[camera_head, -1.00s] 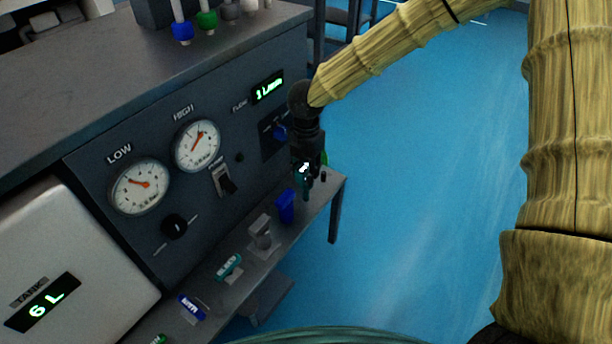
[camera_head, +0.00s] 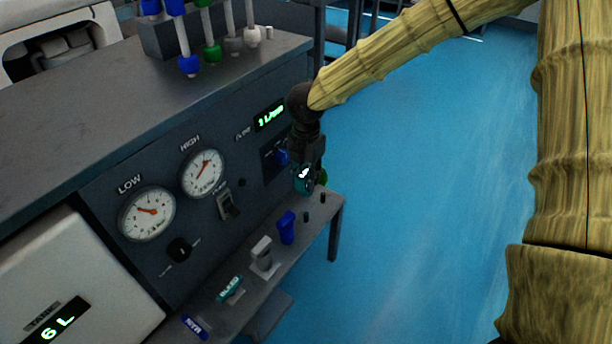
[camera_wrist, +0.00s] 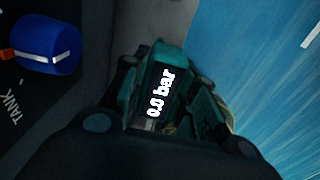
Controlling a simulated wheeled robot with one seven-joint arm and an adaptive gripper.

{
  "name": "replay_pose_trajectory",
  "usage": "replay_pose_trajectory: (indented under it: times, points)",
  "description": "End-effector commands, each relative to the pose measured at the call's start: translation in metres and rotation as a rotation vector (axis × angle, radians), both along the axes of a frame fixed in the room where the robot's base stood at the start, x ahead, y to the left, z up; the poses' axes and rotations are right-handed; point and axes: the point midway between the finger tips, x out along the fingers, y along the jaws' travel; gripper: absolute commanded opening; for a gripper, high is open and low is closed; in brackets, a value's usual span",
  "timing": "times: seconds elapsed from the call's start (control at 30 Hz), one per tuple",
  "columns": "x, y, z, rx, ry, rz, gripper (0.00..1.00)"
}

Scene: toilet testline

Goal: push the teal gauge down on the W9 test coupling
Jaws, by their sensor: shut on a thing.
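The teal gauge (camera_head: 304,181) is at my gripper's end in the head view, above the right end of the shelf. In the wrist view the teal gauge (camera_wrist: 158,92) has a dark display reading 0.0 bar. My gripper (camera_head: 306,172) is shut on it; the fingers flank it in the wrist view. Short dark stubs, one below the gauge (camera_head: 306,216) and one farther right (camera_head: 323,198), stand on the shelf. No W9 label is readable, so I cannot tell which part is the W9 coupling. The gauge's underside is hidden.
The dark panel carries two dials (camera_head: 148,213), a switch (camera_head: 228,205) and a blue knob (camera_head: 282,157), close left of my gripper. The shelf (camera_head: 322,222) holds a blue piece (camera_head: 286,227), a grey piece (camera_head: 262,254) and labelled holders (camera_head: 230,289). Open blue floor lies right.

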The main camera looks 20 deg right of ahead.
Motion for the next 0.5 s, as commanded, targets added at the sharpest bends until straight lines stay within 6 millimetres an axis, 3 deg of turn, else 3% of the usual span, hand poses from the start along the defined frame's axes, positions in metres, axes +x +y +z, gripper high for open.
replay_pose_trajectory:
  times: [0.5]
  points:
    - [0.000,0.000,0.016,0.000,0.000,0.000,0.02]
